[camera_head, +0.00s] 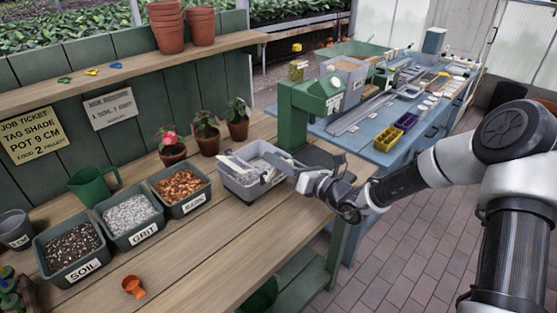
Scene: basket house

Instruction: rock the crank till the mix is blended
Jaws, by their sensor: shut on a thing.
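A grey mixing tub (248,189) with a label on its front sits at the right end of the wooden bench. Pale bars or paddles lie across its top; the mix inside cannot be made out at this size. My gripper (303,179) is at the tub's right side, reaching in from the right. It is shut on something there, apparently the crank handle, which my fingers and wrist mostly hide. A green machine frame (291,113) stands just behind the tub.
Bins of soil (69,252), grit (130,217) and bark (182,190) stand left on the bench, with a green jug (90,186) behind and an orange scoop (133,287) in front. Three potted plants (206,134) stand behind. A blue table (384,146) is beyond.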

